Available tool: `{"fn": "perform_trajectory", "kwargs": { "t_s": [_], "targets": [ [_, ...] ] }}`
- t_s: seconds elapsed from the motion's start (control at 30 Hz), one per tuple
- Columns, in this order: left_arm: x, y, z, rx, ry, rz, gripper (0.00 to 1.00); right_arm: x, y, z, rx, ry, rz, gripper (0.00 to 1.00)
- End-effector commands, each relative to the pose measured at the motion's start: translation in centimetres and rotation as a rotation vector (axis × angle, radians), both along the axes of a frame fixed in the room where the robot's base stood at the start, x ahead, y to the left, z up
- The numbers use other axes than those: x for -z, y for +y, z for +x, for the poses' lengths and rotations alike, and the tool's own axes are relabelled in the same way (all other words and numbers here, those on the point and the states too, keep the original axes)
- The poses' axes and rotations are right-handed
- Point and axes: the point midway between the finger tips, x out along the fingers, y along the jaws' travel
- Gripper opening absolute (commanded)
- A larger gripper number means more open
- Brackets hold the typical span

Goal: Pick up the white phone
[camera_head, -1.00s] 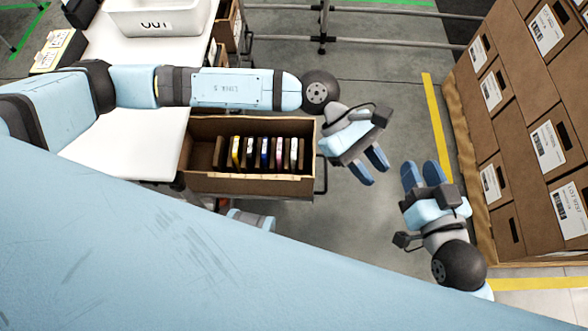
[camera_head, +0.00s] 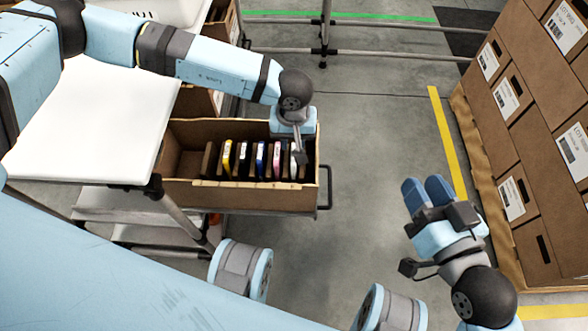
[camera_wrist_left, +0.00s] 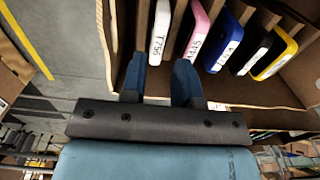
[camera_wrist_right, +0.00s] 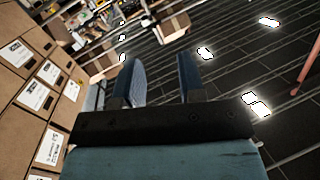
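The white phone (camera_wrist_left: 159,34) stands on edge in a slot of the brown carton (camera_head: 255,199), at the right end of a row of phones. In the head view, the white phone (camera_head: 293,163) is partly covered by my left gripper (camera_head: 300,158). My left gripper also shows in the left wrist view (camera_wrist_left: 160,68), open, with its two blue fingers apart and the white phone ahead between their lines; nothing is held. My right gripper (camera_head: 427,184) is open and empty over the floor to the right, and shows in the right wrist view (camera_wrist_right: 160,65).
Pink (camera_wrist_left: 199,30), blue (camera_wrist_left: 226,45), black and yellow (camera_wrist_left: 277,58) phones stand beside the white one, between brown dividers. A white table (camera_head: 90,125) is left of the carton. Stacked boxes (camera_head: 520,140) stand at the far right. Clear floor lies between.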

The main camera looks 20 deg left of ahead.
Motion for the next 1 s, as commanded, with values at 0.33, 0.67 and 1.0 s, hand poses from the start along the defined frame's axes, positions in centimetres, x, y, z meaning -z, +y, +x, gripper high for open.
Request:
{"fn": "perform_trajectory", "kwargs": {
  "t_s": [0.33,0.67,1.0],
  "targets": [
    [3.1,-0.1,0.0,0.0,0.0,0.0,0.29,1.1,-0.2,0.4,-0.006,-0.024,-0.037,0.36],
    [6.2,-0.1,0.1,-0.001,-0.001,-0.001,0.29,0.3,-0.9,1.6,0.0,-0.148,-0.105,0.36],
    [6.1,-0.1,0.1,-0.002,0.0,-0.001,0.0,0.4,-0.8,1.4,-0.002,-0.141,-0.103,0.36]
  ]
}}
